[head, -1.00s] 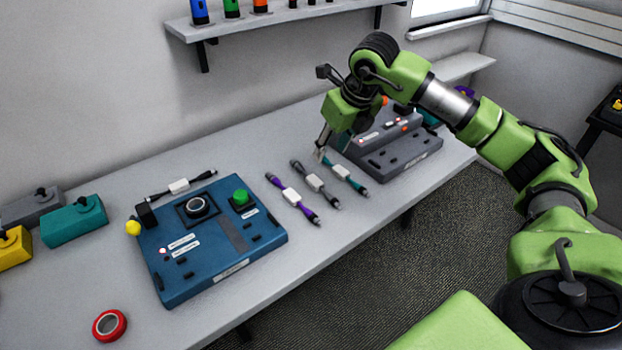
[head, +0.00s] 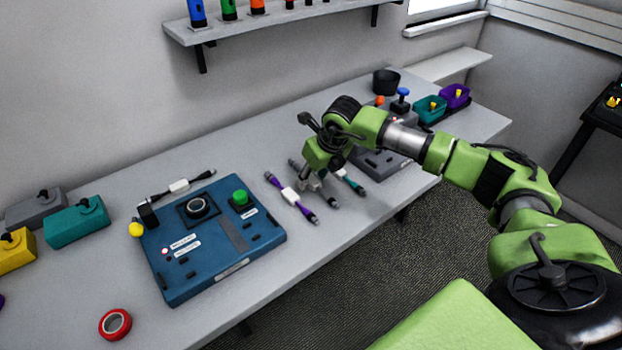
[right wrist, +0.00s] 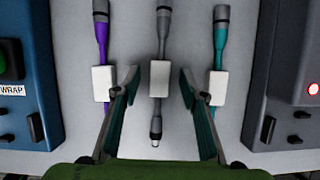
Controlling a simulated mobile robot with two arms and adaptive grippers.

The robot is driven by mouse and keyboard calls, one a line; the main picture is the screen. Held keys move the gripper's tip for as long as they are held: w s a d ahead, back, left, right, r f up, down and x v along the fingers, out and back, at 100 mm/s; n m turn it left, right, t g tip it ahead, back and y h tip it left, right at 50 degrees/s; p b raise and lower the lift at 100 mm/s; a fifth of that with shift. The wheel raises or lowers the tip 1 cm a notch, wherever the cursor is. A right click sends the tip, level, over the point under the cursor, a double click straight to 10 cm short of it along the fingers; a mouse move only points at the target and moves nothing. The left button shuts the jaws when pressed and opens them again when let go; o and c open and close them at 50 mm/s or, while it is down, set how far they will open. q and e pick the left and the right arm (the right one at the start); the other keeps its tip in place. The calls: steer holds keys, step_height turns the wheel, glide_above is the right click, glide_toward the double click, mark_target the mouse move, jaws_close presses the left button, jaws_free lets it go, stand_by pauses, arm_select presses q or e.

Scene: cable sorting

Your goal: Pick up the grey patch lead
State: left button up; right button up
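The grey patch lead, with a white label block at its middle, lies on the table (head: 120,262) between a purple lead (head: 303,209) and a teal lead (head: 354,185). In the right wrist view the grey lead (right wrist: 160,75) runs up the middle, between my right gripper's fingers (right wrist: 158,78). The fingers are open, one on each side, with nothing gripped. I cannot tell how high they are above the table. In the head view my right gripper (head: 318,178) is over the grey lead and hides its middle; its ends still show. My left gripper is out of view.
A blue panel box (head: 215,240) stands left of the leads and a dark grey box (head: 380,162) right of them. Another lead (head: 182,186) lies behind the blue box. A red tape roll (head: 115,324) is at front left. Small bins (head: 431,110) stand at the far right.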

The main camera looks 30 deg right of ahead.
jaws_close()
